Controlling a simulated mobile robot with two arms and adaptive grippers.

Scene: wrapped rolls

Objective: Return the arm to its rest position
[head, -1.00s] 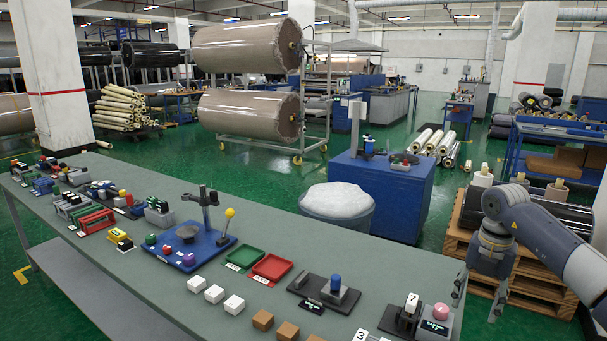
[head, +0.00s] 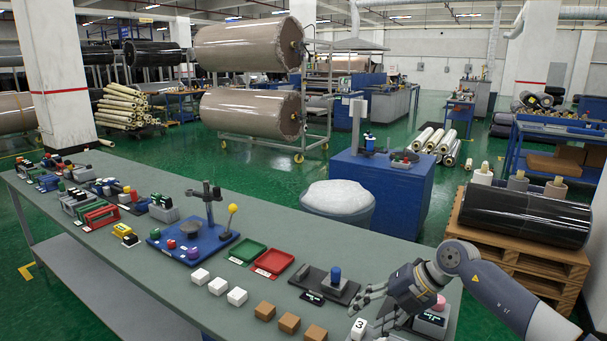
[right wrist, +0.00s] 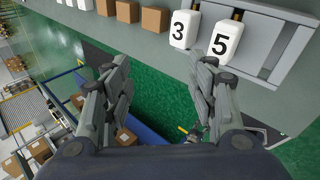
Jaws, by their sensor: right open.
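My right gripper (head: 364,306) is over the right end of the grey-green table (head: 180,290), its arm coming in from the right. Its fingers are spread and nothing is between them; they also show apart in the right wrist view (right wrist: 163,68). A white block marked 3 (head: 358,328) is close by the fingers in the head view. In the right wrist view the 3 block (right wrist: 184,29) and a white block marked 5 (right wrist: 227,39) are beyond the fingertips, by a grey tray (right wrist: 268,48). My left gripper is not in view.
Brown cubes (head: 289,322) and white cubes (head: 237,296) lie in a row left of my gripper. A grey device with a pink knob (head: 430,318) is partly behind the gripper. A black roll on a pallet (head: 525,217) stands at the right.

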